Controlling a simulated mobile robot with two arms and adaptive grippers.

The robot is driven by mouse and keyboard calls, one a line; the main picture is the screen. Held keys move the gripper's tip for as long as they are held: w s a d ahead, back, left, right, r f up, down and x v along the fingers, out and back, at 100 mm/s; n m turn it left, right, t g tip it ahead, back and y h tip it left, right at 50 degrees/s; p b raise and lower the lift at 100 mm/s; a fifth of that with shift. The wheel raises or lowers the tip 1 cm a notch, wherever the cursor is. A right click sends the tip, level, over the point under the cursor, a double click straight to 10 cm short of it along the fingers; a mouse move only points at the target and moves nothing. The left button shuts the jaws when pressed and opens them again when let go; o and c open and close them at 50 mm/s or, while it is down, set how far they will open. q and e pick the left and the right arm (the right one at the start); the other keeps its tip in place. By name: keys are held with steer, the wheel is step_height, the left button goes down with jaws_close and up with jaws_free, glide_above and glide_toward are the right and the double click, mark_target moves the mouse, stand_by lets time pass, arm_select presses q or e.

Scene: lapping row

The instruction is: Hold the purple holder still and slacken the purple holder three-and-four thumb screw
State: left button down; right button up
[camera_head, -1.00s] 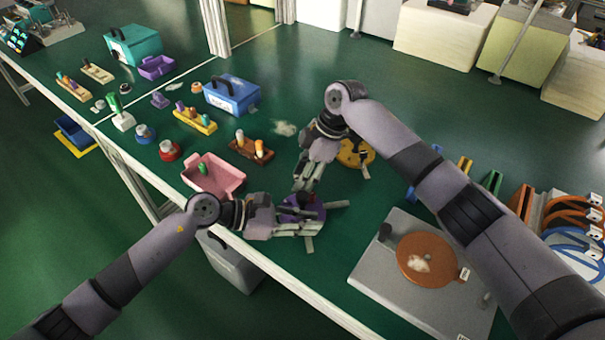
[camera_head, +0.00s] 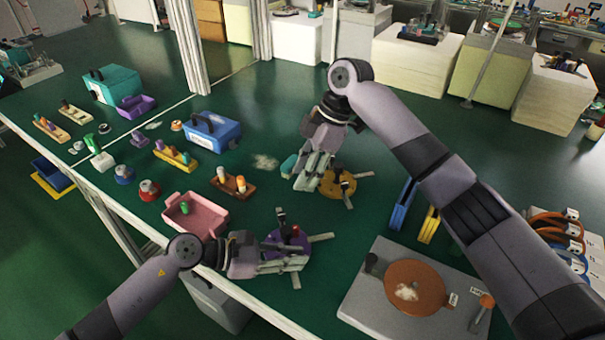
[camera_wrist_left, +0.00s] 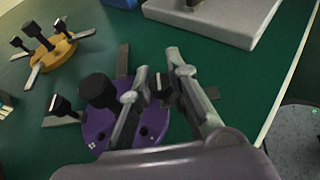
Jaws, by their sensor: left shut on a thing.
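The purple holder (camera_head: 272,240) is a round disc with grey metal bars sticking out and black thumb screws. It lies on the green bench near the front edge. My left gripper (camera_head: 300,262) is shut on its near side. The left wrist view shows the purple disc (camera_wrist_left: 95,130) beside and under the fingers (camera_wrist_left: 160,85), with a large black thumb screw (camera_wrist_left: 98,90) standing on it. Which thumb screw is three-and-four I cannot tell. My right gripper (camera_head: 308,185) is above the bench, apart from the purple holder; its fingers look close together, but their gap is unclear.
A yellow holder (camera_head: 338,186) sits just right of my right gripper. A pink tray (camera_head: 205,218) lies left of the purple holder. A grey plate (camera_head: 365,312) with an orange disc (camera_head: 425,275) is at the right. A blue box (camera_head: 212,133) stands farther back.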

arm_select(q)
steer(key=c, duration=1.4)
jaws_free()
steer(key=shift+c, duration=0.2)
